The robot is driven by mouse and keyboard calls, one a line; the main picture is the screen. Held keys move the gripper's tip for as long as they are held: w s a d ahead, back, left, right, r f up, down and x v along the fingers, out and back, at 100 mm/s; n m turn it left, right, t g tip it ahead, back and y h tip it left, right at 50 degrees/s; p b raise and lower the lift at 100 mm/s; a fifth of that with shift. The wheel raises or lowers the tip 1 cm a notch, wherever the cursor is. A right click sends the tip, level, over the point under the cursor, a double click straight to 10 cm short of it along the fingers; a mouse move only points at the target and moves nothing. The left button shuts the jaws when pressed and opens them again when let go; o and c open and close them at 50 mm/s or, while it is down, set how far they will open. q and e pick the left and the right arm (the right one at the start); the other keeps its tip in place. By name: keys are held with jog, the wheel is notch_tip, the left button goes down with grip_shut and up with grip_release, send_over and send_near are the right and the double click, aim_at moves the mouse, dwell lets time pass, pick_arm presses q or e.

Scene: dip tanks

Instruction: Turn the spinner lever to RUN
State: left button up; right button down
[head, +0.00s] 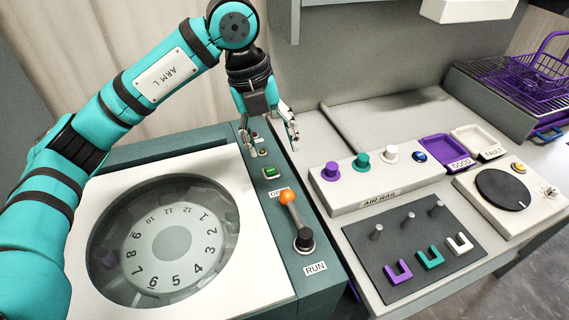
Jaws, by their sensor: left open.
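The spinner lever (296,216) is a dark arm with an orange ball knob, on a round black pivot on the teal machine panel. Its knob end points up and away from the RUN label (315,267), toward another label that the knob partly hides. The RUN label lies just below the pivot. My left gripper (270,143) is open and empty, above the far part of the panel. Its fingers point down, apart from the knob and beyond it. My right gripper is not in view.
The spinner's round window (165,245) shows a numbered disc at left. A green button (270,172) sits on the panel between gripper and lever. To the right are the air rail block (375,185) with coloured knobs, a dark board with pegs (405,245), and a dial box (505,200).

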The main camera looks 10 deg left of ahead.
pick_arm(q)
jog(key=p, duration=0.1)
send_near(286, 192)
jog(key=shift+y, duration=0.3)
jog(key=f, duration=0.3)
jog(key=d+f+p, duration=0.1)
jog(key=f, duration=0.2)
jog(key=d+f+p, duration=0.1)
jog(key=f, duration=0.2)
jog(key=shift+w+f, duration=0.15)
jog(key=shift+w, duration=0.1)
jog(key=shift+d+f, duration=0.1)
jog(key=shift+f, duration=0.45)
grip_shut()
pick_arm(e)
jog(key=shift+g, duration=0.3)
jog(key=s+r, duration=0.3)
